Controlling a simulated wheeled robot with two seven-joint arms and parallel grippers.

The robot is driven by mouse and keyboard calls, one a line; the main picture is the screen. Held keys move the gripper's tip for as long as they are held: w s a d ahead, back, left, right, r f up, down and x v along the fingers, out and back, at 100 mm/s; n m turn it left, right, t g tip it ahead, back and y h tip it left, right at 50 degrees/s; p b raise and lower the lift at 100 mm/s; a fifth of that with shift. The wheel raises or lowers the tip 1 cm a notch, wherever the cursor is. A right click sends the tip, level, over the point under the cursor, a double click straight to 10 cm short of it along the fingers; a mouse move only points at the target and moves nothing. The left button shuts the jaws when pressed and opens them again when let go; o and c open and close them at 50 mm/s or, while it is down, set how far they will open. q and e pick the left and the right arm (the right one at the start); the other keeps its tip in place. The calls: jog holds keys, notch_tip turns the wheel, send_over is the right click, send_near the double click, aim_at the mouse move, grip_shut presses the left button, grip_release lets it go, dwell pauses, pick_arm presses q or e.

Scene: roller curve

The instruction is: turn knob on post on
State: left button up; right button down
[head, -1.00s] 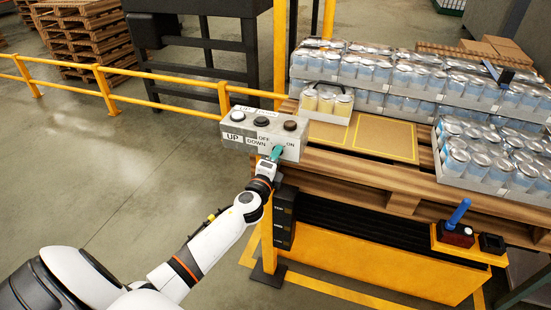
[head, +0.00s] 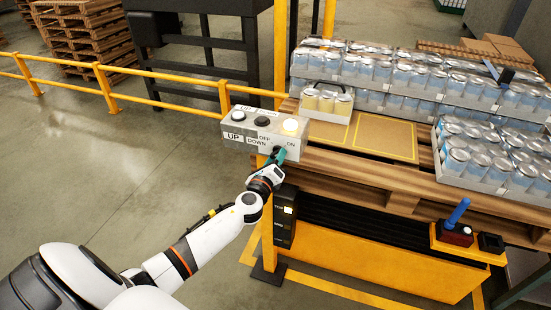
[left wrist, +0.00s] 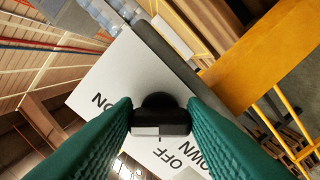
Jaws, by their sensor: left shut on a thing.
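The control box (head: 232,135) sits on a yellow post, with UP, DOWN, OFF and ON labels on its front. My left gripper (head: 277,156) is at the front of the box, at the OFF/ON knob. In the left wrist view its green fingers (left wrist: 160,128) are shut on the black knob (left wrist: 160,103), one on each side. The ON and OFF labels show beside the knob there. In the head view the gripper mostly hides the knob. My right gripper is not in view.
A pallet (head: 345,170) of canned goods stands right of the box, with bare cardboard (head: 385,137) in its middle. A yellow rail (head: 60,70) runs behind on the left. A blue-handled device (head: 458,225) is at the right. The left floor is clear.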

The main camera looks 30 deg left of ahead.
pick_arm(q)
jog(key=shift+f, duration=0.15)
jog(key=o, duration=1)
jog(key=b+v, duration=0.2)
jog(key=v, duration=1)
